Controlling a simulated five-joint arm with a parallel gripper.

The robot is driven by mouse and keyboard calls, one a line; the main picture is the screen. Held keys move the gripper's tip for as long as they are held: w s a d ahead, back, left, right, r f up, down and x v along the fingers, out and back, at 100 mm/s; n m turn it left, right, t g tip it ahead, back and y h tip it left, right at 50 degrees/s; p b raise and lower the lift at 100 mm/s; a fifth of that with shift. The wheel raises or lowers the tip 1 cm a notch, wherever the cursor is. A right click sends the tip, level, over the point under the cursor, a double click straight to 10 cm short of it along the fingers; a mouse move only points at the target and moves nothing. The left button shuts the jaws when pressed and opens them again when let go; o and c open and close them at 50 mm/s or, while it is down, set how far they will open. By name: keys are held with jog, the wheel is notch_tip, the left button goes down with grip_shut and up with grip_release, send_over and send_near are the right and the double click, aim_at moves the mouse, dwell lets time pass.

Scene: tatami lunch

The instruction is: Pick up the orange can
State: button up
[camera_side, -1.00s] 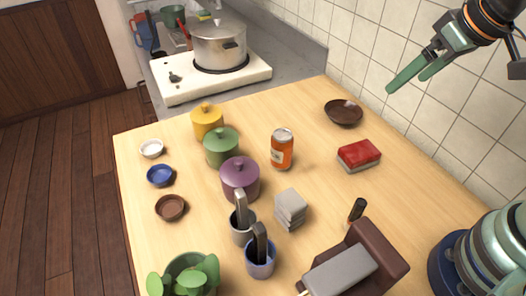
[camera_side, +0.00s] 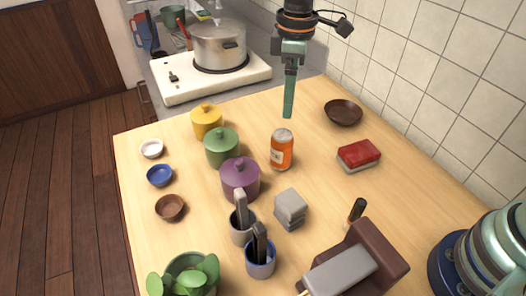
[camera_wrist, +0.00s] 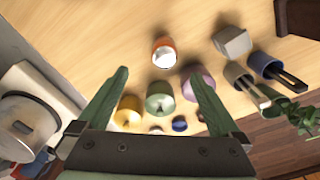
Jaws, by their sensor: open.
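The orange can (camera_side: 282,150) stands upright on the wooden table, right of the green lidded pot. It has a silver top and a pale label. In the wrist view the can (camera_wrist: 163,53) shows from above, beyond the fingertips and roughly centred between them. My gripper (camera_side: 288,112) hangs pointing down above the table, apart from the can and, in the side view, just above it. In the wrist view my gripper's two green fingers (camera_wrist: 162,76) are spread wide with nothing between them. In the side view the fingers overlap.
Yellow (camera_side: 206,122), green (camera_side: 221,148) and purple (camera_side: 240,180) lidded pots stand left of the can. A grey block stack (camera_side: 290,209) is in front. A red-topped block (camera_side: 359,154) and brown bowl (camera_side: 343,112) lie right. A stove with a steel pot (camera_side: 219,46) stands behind.

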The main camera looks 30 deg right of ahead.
aim_at(283, 134)
jog(key=shift+w+a+f, duration=0.15)
jog(key=shift+a+f, duration=0.4)
jog(key=shift+f, duration=0.2)
notch_tip(283, 134, down, 6)
jog(key=shift+f, duration=0.25)
jog(key=shift+s+f, duration=0.15)
jog(key=shift+f, duration=1.2)
jog(key=shift+s+f, duration=0.1)
jog(key=shift+f, duration=1.25)
jog(key=c, duration=1.4)
